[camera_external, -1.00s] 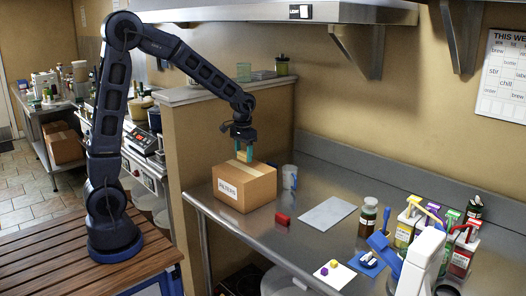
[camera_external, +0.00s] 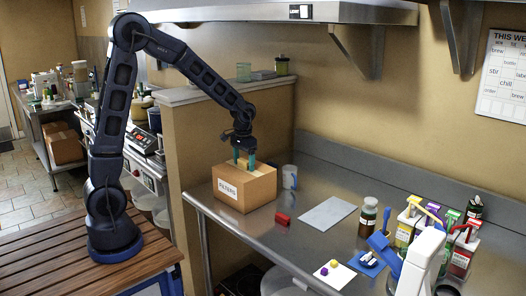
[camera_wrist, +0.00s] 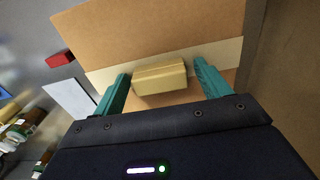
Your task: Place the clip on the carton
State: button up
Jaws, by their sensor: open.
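The brown carton (camera_external: 258,192), with a white label on its front, stands on the steel counter. It also shows in the wrist view (camera_wrist: 160,30), with a pale tape strip across its top. A tan, block-like piece (camera_wrist: 160,79), which seems to be the clip, lies on the tape or just above it; I cannot tell if it touches. My gripper (camera_external: 244,162) is at the carton's top, fingers pointing down. In the wrist view my gripper (camera_wrist: 162,74) is open, its teal fingers on either side of the tan piece, with a gap at the right finger.
A small red block (camera_external: 283,219) and a grey sheet (camera_external: 327,213) lie right of the carton. A pale cup (camera_external: 290,177) stands behind it. Bottles, cartons and a white device (camera_external: 420,262) crowd the counter's right end. A half-wall (camera_external: 190,140) stands left of the carton.

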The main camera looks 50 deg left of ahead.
aim_at(244, 160)
jog(key=shift+r, duration=0.1)
notch_tip(244, 160, up, 11)
jog(key=s+a+r+t, duration=0.1)
jog(key=s+a+r, duration=0.2)
jog(key=s+r, duration=0.3)
jog(key=s+a+t, duration=0.1)
jog(key=s+a, duration=0.2)
jog(key=s, duration=0.9)
jog(key=s+a+t, duration=0.2)
jog(key=s+a, duration=0.1)
jog(key=s, duration=0.8)
jog(key=shift+s+a+t, duration=0.3)
jog(key=shift+s, duration=0.1)
